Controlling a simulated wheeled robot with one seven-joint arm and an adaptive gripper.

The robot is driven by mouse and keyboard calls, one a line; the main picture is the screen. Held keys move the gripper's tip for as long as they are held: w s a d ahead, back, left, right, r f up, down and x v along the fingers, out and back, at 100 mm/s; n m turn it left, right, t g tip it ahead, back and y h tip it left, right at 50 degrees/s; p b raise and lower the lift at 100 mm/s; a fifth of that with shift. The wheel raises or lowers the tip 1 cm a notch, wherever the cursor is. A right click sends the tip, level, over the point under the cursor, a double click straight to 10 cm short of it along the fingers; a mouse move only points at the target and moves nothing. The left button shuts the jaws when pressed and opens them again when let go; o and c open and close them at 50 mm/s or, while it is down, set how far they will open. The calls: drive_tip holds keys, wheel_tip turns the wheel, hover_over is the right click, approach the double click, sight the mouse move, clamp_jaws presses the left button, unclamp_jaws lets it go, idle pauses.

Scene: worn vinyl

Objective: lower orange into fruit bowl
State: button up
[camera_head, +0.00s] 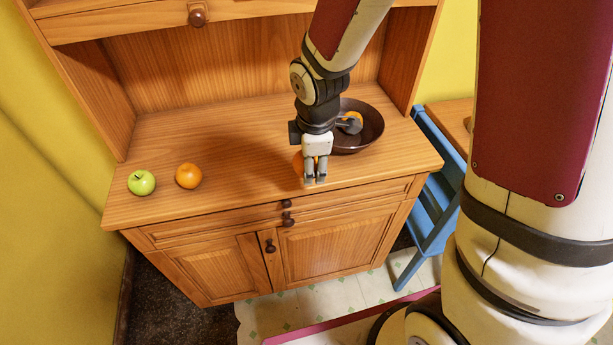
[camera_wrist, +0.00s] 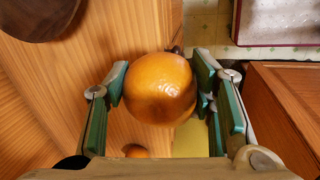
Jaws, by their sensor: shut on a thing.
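My gripper (camera_head: 315,182) points down over the front right part of the wooden cabinet top, to the front left of the bowl. It is shut on an orange (camera_wrist: 160,88), which sits between both finger pads in the wrist view. In the head view this orange (camera_head: 298,165) is mostly hidden behind the fingers; I cannot tell its height above the wood. The dark brown fruit bowl (camera_head: 372,140) stands at the right of the top, partly behind my wrist. Its edge shows in the upper left of the wrist view (camera_wrist: 40,18). Something orange-coloured shows inside it, partly hidden.
A green apple (camera_head: 141,182) and another orange (camera_head: 188,175) lie at the left of the cabinet top (camera_head: 240,150). Side panels and a back panel enclose the top behind. A blue chair (camera_head: 432,200) stands to the right. The middle of the top is clear.

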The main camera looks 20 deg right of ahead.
drive_tip(key=w+d+r+b, duration=0.1)
drive_tip(key=w+d, duration=0.5)
drive_tip(key=w, duration=0.3)
drive_tip(key=w+d+r+b, duration=0.2)
drive_tip(key=w+d, duration=0.4)
drive_tip(key=w, duration=0.4)
drive_tip(key=shift+w, duration=0.25)
drive_tip(key=shift+f, duration=0.1)
drive_tip(key=shift+s+b+x, duration=0.2)
drive_tip(key=shift+b+x, duration=0.1)
drive_tip(key=shift+x, duration=0.65)
drive_tip(key=shift+s+b+x, duration=0.2)
drive_tip(key=shift+b+x, duration=0.05)
drive_tip(key=shift+x, duration=0.7)
drive_tip(key=shift+s+b+x, duration=0.2)
drive_tip(key=shift+b+x, duration=0.1)
drive_tip(key=shift+x, duration=0.7)
drive_tip(key=shift+s+b+x, duration=0.25)
drive_tip(key=shift+b+x, duration=0.15)
drive_tip(key=shift+x, duration=0.8)
drive_tip(key=shift+s+b+x, duration=0.25)
drive_tip(key=shift+b+x, duration=0.15)
drive_tip(key=shift+x, duration=0.8)
idle(0.4)
